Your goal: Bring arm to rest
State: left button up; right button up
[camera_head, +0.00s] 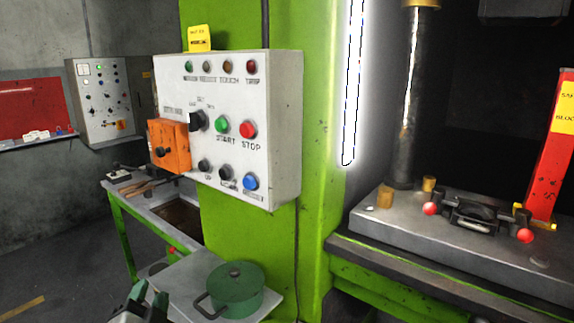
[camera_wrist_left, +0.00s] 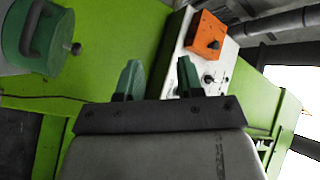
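My left gripper (camera_head: 148,298) shows at the bottom edge of the head view, in front of the grey shelf and left of the green pot (camera_head: 236,288). In the left wrist view its two green fingers (camera_wrist_left: 160,80) stand apart with nothing between them. The control panel (camera_head: 285,140), a white box with buttons and an orange switch box (camera_head: 170,146), is above and beyond the gripper. The panel also shows in the left wrist view (camera_wrist_left: 176,52). My right gripper is in neither view.
The pot stands on a grey shelf (camera_head: 190,272) below the panel. A green workbench (camera_head: 122,232) with tools stands behind at left. The press bed (camera_head: 400,218) with a red-knobbed fixture (camera_head: 475,213) and a red block (camera_head: 548,165) is at right. Floor shows at lower left.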

pick_arm(q)
jog(key=s+f+n+g, duration=0.5)
jog(key=s+f+g, duration=0.4)
jog(key=s+f, duration=0.45)
jog(key=s+d+f+n+g+h, duration=0.1)
jog(key=s+d+f+g, duration=0.1)
jog(key=s+f+g, duration=0.3)
jog(key=s+d+f+n+g+h, duration=0.1)
jog(key=s+d+f+g+h, duration=0.15)
jog(key=s, duration=0.55)
notch_tip(320, 180, down, 28)
jog(key=r, duration=0.1)
jog(key=s+a+f+g, duration=0.1)
jog(key=s+a+f, duration=0.2)
jog(key=s+f, duration=1.2)
jog(key=shift+s+f+m+g+y, duration=0.35)
jog(key=shift+s+f+y, duration=0.1)
jog(key=shift+s, duration=0.4)
